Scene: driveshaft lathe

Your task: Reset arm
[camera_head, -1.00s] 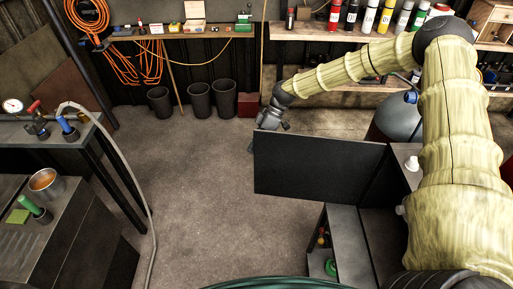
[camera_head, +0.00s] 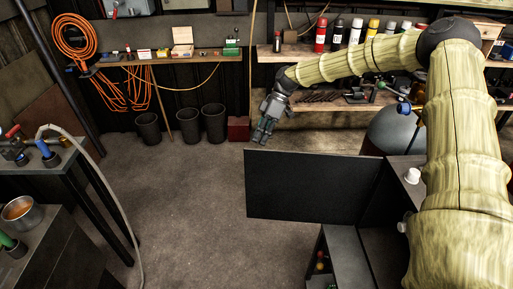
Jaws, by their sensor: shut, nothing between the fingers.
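My gripper (camera_head: 262,138) hangs at the end of my arm, upper middle of the head view. It points down and slightly left, over the floor in front of the back shelf. Its fingers look closed and empty. It is above and behind the black upright panel (camera_head: 313,184) and apart from it. My arm, in a pale yellow sleeve, runs from the right edge up and across to the left.
Three dark bins (camera_head: 187,126) and a red box (camera_head: 238,129) stand at the back wall. The middle floor is clear.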

